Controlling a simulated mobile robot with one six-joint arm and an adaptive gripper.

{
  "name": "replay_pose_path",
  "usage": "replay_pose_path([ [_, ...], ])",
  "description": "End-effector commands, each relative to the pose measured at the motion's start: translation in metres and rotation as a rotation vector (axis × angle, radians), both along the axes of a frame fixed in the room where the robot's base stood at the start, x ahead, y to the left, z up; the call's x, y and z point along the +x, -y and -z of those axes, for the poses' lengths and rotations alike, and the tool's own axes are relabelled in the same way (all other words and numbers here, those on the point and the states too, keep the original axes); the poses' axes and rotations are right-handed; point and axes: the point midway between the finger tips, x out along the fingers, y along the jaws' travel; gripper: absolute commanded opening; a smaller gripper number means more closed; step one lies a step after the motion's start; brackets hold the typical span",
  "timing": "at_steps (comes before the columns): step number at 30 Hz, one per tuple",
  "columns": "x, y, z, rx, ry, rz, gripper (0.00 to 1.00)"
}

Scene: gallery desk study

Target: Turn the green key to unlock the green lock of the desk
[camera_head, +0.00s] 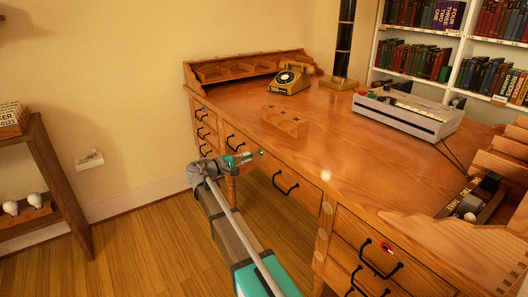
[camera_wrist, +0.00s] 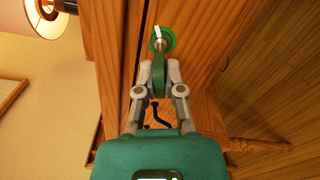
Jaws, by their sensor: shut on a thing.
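The wooden desk (camera_head: 350,135) fills the middle of the head view. The green lock shows as a small green spot (camera_head: 261,152) on its front and as a green ring (camera_wrist: 169,36) in the wrist view. My gripper (camera_head: 243,158) is at the desk front, just left of the lock. In the wrist view its fingers (camera_wrist: 158,78) are shut on the green key (camera_wrist: 158,77), which lies in line with the lock and meets it. How deep the key sits, and whether it is turned, I cannot tell.
A red lock (camera_head: 388,248) is on the right drawers. Black drawer handles (camera_head: 286,184) stick out along the front. A telephone (camera_head: 290,79), a wooden block (camera_head: 286,121) and a white device (camera_head: 408,112) stand on the desk. A shelf (camera_head: 50,170) is at the left; floor between is clear.

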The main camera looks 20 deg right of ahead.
Motion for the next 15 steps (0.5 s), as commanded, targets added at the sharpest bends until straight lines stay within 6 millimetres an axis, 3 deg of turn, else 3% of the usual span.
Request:
replay_pose_path([
  [15, 0.0012, -0.0006, -0.0005, 0.015, 0.054, -0.003, 0.0],
])
